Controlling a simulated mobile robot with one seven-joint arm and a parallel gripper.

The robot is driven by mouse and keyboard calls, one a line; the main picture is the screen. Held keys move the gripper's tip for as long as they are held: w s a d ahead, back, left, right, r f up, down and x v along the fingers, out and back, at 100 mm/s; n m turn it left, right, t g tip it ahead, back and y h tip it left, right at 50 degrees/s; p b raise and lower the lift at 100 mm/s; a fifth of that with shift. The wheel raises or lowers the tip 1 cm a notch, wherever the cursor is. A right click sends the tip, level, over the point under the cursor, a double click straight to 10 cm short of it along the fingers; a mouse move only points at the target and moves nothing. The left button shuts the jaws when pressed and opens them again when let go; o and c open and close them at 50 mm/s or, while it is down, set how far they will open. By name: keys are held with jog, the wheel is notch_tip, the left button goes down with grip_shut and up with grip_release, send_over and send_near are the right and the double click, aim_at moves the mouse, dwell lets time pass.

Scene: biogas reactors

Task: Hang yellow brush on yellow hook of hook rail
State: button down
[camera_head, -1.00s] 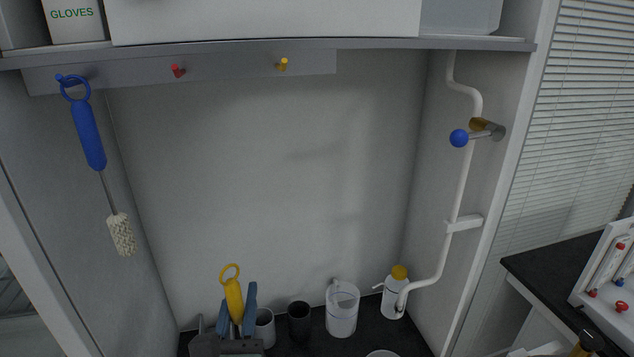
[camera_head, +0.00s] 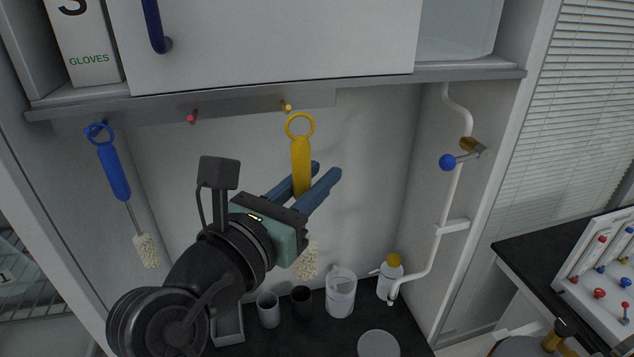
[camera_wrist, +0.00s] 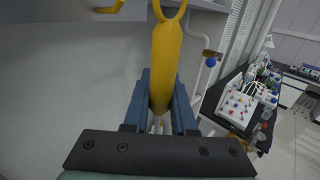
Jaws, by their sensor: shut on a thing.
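My gripper (camera_head: 308,181) is shut on the yellow brush (camera_head: 301,158) by its handle. The brush hangs upright with its ring up and white bristles below the fingers. The yellow hook (camera_head: 286,105) is on the hook rail (camera_head: 240,105), just above and slightly left of the brush ring in the head view; the ring and hook are apart. In the wrist view the yellow brush (camera_wrist: 165,62) stands between the fingers (camera_wrist: 160,100), its ring cut by the top edge. The yellow hook (camera_wrist: 110,6) shows there at upper left, apart from the ring.
A blue brush (camera_head: 115,172) hangs on the rail's left hook; the red hook (camera_head: 192,118) is bare. A shelf edge (camera_head: 430,75) overhangs the rail. Cups, a jug (camera_head: 341,293) and a wash bottle (camera_head: 390,275) stand below. A white pipe (camera_head: 452,200) runs at right.

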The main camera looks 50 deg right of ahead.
jog(key=w+d+f+b, duration=0.1)
jog(key=w+d+b, duration=0.2)
jog(key=w, duration=0.4)
jog(key=shift+d+f, duration=0.15)
jog(key=shift+d, duration=0.6)
jog(key=shift+w+f, duration=0.15)
dwell(0.3)
dwell(0.3)
jog(key=c, duration=0.7)
grip_release()
jog(key=shift+o, duration=0.2)
jog(key=shift+a, duration=0.1)
